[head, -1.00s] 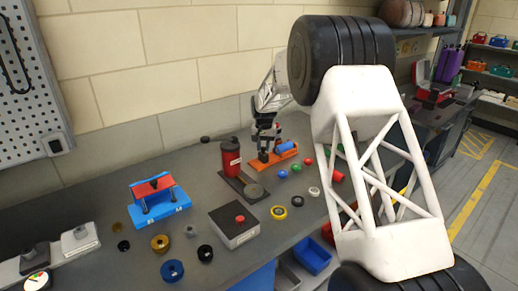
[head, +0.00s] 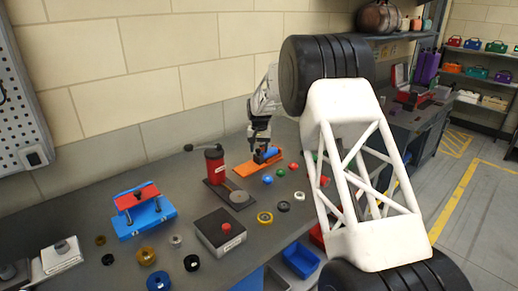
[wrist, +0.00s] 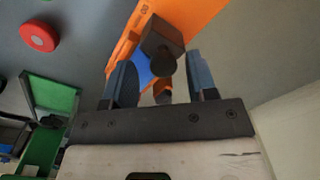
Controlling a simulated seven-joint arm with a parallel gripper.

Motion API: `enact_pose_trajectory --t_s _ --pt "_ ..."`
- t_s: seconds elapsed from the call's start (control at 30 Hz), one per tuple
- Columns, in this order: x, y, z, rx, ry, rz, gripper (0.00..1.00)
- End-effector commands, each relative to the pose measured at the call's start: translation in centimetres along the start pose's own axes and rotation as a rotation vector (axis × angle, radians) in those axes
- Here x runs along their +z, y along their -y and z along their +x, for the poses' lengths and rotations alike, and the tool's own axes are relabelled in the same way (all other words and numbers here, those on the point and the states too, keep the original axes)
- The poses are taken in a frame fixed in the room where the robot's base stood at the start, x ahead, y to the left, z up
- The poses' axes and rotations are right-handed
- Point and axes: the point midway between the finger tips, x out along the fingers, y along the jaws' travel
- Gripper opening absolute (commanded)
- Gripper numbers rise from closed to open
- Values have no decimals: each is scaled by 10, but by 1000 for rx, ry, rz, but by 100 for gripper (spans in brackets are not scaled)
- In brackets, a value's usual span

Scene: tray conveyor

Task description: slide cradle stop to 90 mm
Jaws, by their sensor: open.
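The orange cradle (head: 243,168) lies on the bench at the back, with a blue cylinder (head: 269,155) on it. In the wrist view the orange base (wrist: 207,18) runs diagonally at the top, and part of the blue cylinder (wrist: 143,69) shows. A dark block with a round knob, seemingly the cradle stop (wrist: 160,42), stands just beyond the fingertips, in line with the gap. My gripper (head: 258,149) is over the cradle, pointing down. In the wrist view my gripper (wrist: 161,75) is open, its fingers apart. Contact with the stop and any scale marks cannot be made out.
A red cylinder on a dark stand (head: 214,165) is close left of the cradle. A grey box with a red button (head: 220,232), a blue fixture (head: 147,218) and several loose round parts lie nearer. A green open box (wrist: 52,98) shows in the wrist view.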

Motion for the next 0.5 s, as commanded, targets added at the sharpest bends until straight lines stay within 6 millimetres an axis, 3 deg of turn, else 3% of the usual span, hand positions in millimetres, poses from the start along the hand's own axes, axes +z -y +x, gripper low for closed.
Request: enact_pose_trajectory --t_s 0.27,0.5 --pt "0 1 -6 0 0 0 52" --pt "0 0 -30 0 -1 0 52"
